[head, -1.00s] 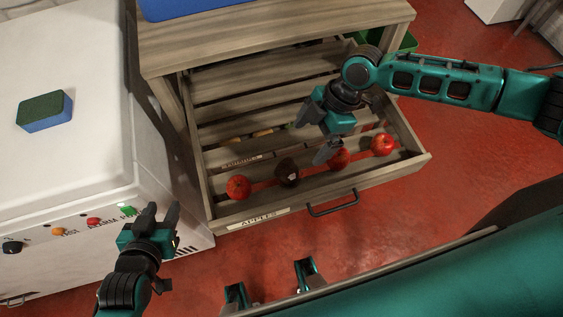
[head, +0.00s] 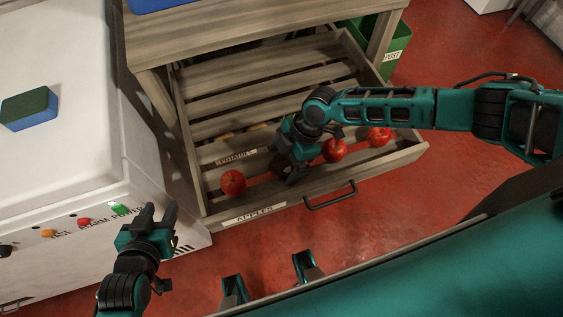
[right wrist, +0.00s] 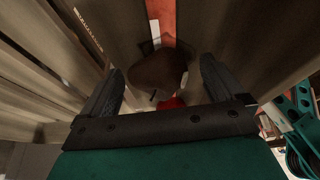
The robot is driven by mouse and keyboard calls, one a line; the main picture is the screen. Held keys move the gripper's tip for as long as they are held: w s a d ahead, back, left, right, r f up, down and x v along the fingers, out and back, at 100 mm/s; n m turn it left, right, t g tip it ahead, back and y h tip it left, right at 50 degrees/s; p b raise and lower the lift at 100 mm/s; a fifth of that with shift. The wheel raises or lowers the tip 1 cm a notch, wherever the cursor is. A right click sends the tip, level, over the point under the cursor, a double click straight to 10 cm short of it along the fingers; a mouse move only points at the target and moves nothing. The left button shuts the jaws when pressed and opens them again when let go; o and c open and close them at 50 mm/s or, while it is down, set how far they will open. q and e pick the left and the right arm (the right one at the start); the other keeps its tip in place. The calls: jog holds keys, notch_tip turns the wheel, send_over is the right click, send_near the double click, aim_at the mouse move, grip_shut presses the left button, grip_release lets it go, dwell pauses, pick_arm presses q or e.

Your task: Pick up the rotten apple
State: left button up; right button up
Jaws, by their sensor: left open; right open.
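The rotten apple (right wrist: 157,72) is dark brown and lies in the wooden drawer marked APPLES (head: 330,193). In the right wrist view it sits between the two open fingers of my right gripper (right wrist: 160,88). In the head view my right gripper (head: 290,168) is low in the drawer, pointing down, and hides most of that apple. Contact between the fingers and the apple cannot be told. My left gripper (head: 160,213) is open and empty in front of the white machine, away from the drawer.
A red apple (head: 233,181) lies left of my right gripper. Two more, a near one (head: 334,150) and a far one (head: 378,137), lie to its right. The slatted POTATOES section is behind. A green bin (head: 397,45) stands beyond, and a white machine (head: 70,150) is at left.

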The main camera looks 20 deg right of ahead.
jog(key=c, duration=1.1)
jog(key=shift+r, duration=0.1)
jog(key=shift+c, duration=0.2)
